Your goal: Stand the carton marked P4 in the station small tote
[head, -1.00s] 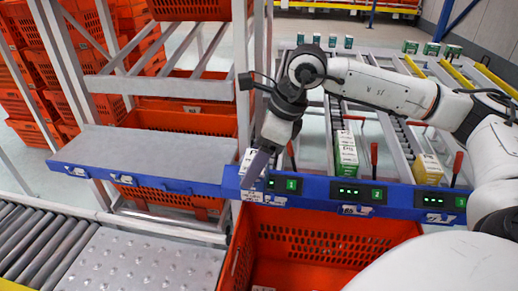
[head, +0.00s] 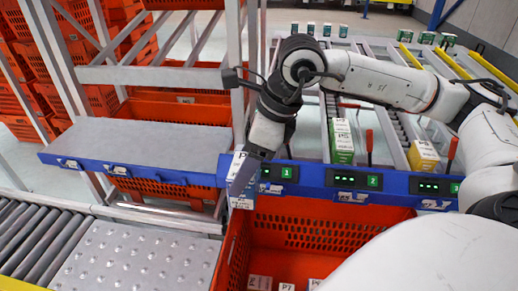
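My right gripper (head: 243,185) points down over the left end of the blue rail. It appears shut on a white carton (head: 237,163), whose top and lower end show around the dark finger; its mark is too small to read surely. Below and in front stands an orange tote (head: 325,232), with several white-topped cartons low inside, one reading P7 (head: 287,287). The carton is above the tote's back left corner. I cannot tell which tote is the small one. My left gripper is not in view.
A green carton (head: 342,142) and a yellow carton (head: 424,157) stand in lanes behind the blue rail (head: 397,190). A grey shelf (head: 150,137) is at left, with roller conveyor (head: 40,240) and a studded plate (head: 135,258) in front.

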